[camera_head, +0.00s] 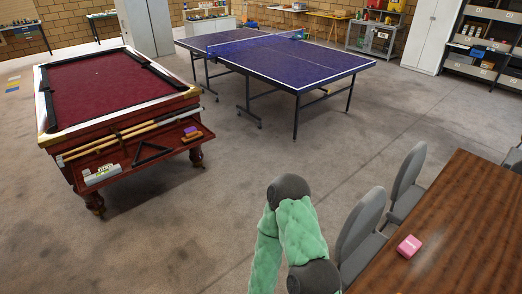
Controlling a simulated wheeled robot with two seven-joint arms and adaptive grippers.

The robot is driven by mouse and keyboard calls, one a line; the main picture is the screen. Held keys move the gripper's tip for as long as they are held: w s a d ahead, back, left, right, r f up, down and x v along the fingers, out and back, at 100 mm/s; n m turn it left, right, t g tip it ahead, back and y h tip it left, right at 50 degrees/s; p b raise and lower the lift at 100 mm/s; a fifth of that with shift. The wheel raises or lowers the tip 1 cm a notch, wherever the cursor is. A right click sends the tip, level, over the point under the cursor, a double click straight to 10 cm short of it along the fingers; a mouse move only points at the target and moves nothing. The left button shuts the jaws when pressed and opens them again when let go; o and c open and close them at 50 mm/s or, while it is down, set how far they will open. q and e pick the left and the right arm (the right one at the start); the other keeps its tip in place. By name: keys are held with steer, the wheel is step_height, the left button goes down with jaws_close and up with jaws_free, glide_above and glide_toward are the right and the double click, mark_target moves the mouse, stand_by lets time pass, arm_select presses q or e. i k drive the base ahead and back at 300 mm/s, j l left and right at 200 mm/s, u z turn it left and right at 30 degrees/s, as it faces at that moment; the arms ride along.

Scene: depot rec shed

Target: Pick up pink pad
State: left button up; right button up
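The pink pad (409,246) is a small block lying flat on the brown wooden table (468,238) at the lower right. It is near the table's left edge, beside the grey chairs. Part of one of my arms, with green padded cover and dark joints, rises from the bottom middle, left of the table. Neither of my grippers shows in the head view, and nothing is seen touching the pad.
Grey chairs (361,232) (407,180) stand along the table's left side. A red-topped pool table (105,90) is at the left. A blue ping-pong table (290,62) is at the back middle. The carpet between them is open.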

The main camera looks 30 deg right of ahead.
mark_target(410, 246)
steer(key=i+j, duration=0.1)
steer(key=i, duration=0.45)
steer(key=i+j+z, duration=0.1)
steer(key=i, duration=0.45)
steer(key=i+z, duration=0.2)
steer(key=z, duration=0.25)
steer(key=i+z, duration=0.15)
steer(key=z, duration=0.3)
steer(key=i+j+z, duration=0.15)
steer(key=z, duration=0.3)
steer(key=i+j+z, duration=0.15)
steer(key=z, duration=0.35)
steer(key=i+z, duration=0.1)
steer(key=z, duration=0.35)
steer(key=i+j+z, duration=0.1)
steer(key=z, duration=0.3)
steer(key=j+z, duration=0.1)
steer(key=z, duration=0.35)
steer(key=i+j+z, duration=0.15)
steer(key=z, duration=0.25)
steer(key=j+z, duration=0.15)
steer(key=z, duration=0.3)
